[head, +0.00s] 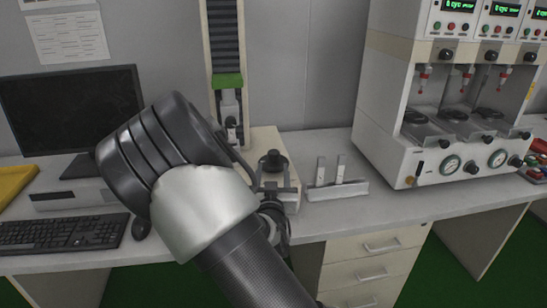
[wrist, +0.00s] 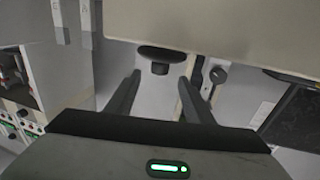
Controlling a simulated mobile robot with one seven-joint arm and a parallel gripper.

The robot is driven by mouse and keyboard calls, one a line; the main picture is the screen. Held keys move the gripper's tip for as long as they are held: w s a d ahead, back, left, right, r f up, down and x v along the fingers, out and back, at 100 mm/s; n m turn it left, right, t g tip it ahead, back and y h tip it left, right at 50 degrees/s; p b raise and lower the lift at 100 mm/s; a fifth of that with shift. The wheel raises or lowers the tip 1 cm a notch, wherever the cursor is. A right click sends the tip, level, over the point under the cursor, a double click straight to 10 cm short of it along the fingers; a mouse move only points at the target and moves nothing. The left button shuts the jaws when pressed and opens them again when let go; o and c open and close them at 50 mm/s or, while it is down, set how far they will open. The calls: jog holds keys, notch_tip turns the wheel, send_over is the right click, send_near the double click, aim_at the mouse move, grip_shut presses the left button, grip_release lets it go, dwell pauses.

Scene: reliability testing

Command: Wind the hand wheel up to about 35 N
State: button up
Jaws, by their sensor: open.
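The hand wheel (head: 273,164) is a black disc with a small upright grip, on the pale base of a test stand (head: 228,40) with a tall column. In the wrist view the hand wheel (wrist: 160,53) shows ahead of my fingertips, roughly centred between them, its grip pointing toward me. My gripper (head: 274,188) is just in front of the wheel in the head view, partly hidden by my arm. No force reading is legible.
A small rack with two pale upright pieces (head: 338,188) stands right of the stand. A large white machine with green displays (head: 440,120) is further right. A monitor (head: 70,110), keyboard (head: 60,233) and mouse (head: 141,228) are at left. Bare bench shows in front of the rack.

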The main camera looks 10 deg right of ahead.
aim_at(270, 158)
jog(key=b+x, duration=0.1)
jog(key=x, duration=0.8)
jog(key=shift+w, duration=0.15)
jog(key=c, duration=1)
jog(key=shift+c, duration=0.2)
jog(key=shift+a+h, duration=0.1)
jog(key=shift+h, duration=0.2)
jog(key=shift+m+g+h+b, duration=0.4)
jog(key=shift+m+g+h, duration=0.1)
jog(key=shift+m+h, duration=0.65)
jog(key=m+g+h+p, duration=0.1)
jog(key=m+h, duration=0.1)
jog(key=h, duration=0.1)
jog(key=shift+r+g+h, duration=0.1)
jog(key=shift+g+h, duration=0.25)
jog(key=shift+g, duration=0.05)
jog(key=shift+m+g+h+p, duration=0.5)
jog(key=shift+m+h+p, duration=0.1)
jog(key=shift+m, duration=0.05)
